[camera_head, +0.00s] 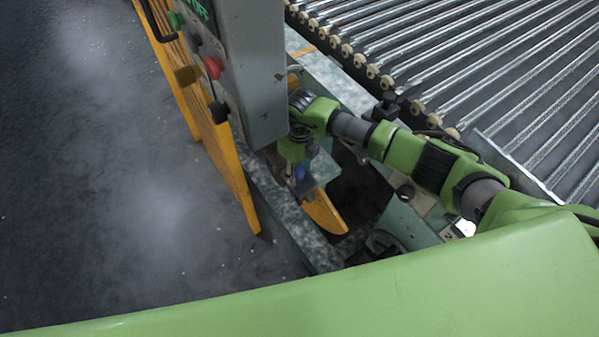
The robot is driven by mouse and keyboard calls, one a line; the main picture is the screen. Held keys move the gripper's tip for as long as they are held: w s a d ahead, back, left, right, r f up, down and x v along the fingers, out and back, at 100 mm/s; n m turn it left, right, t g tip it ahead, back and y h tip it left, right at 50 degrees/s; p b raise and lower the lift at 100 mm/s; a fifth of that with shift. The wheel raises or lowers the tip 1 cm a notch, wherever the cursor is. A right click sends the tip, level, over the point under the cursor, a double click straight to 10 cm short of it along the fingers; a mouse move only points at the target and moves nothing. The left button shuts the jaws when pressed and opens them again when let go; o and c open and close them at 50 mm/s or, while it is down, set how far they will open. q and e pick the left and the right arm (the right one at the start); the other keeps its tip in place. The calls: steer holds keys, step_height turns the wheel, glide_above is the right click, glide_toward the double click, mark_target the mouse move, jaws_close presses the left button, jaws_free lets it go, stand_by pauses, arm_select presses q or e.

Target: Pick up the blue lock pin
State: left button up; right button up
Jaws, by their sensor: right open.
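A small blue piece, which looks like the blue lock pin (301,172), shows low beside the machine's grey control box. Much of it is hidden by my right gripper. My right arm reaches in from the right, and my right gripper (300,187) points down right at the blue piece. The gripper is open. I cannot tell whether its fingers are around the pin or only beside it. My left gripper is not in view.
The grey control box (258,75) with coloured knobs stands close left of my gripper. A yellow part (325,212) lies just below it. Yellow bars (232,172) run along the machine's left edge. A roller conveyor (480,65) fills the upper right. The dark floor (110,170) at left is clear.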

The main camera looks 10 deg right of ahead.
jaws_close()
steer(key=shift+r, duration=0.15)
step_height(320, 180, up, 10)
steer(key=shift+f+b, duration=0.2)
steer(key=shift+b, duration=0.6)
steer(key=shift+r, duration=0.15)
